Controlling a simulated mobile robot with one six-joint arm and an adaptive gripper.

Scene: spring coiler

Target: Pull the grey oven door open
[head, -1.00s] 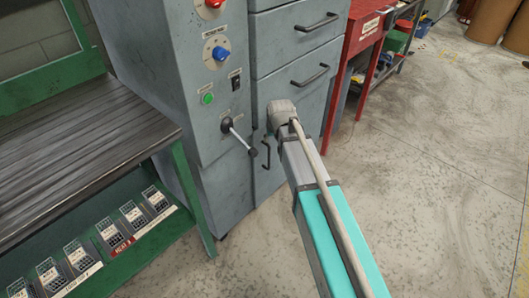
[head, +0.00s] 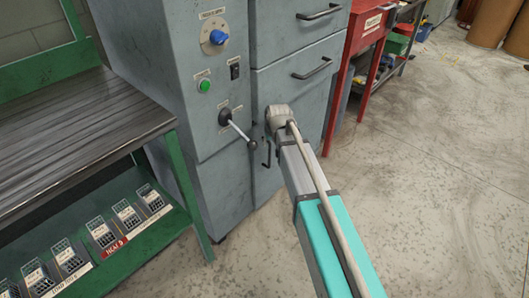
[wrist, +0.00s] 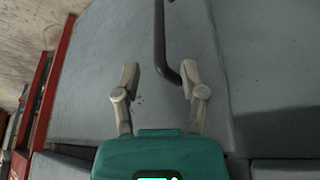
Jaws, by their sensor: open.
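The grey oven door (head: 264,184) is the lower panel of the grey cabinet, and it looks closed. Its dark vertical bar handle (head: 266,153) shows just left of my arm in the head view. In the wrist view, the door (wrist: 100,75) fills the middle and the handle (wrist: 159,35) comes down from the top edge. My gripper (wrist: 159,70) is open, with a finger on each side of the handle's lower end in the picture. The handle's end is closer to the right finger. I cannot tell whether they touch. My gripper is hidden behind my arm in the head view.
A black lever (head: 238,131) sticks out from the control panel left of the handle. Drawers with bar handles (head: 312,68) are above the door. A green workbench (head: 80,150) stands at left, a red bench (head: 366,30) behind at right. Floor (head: 430,170) at right is clear.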

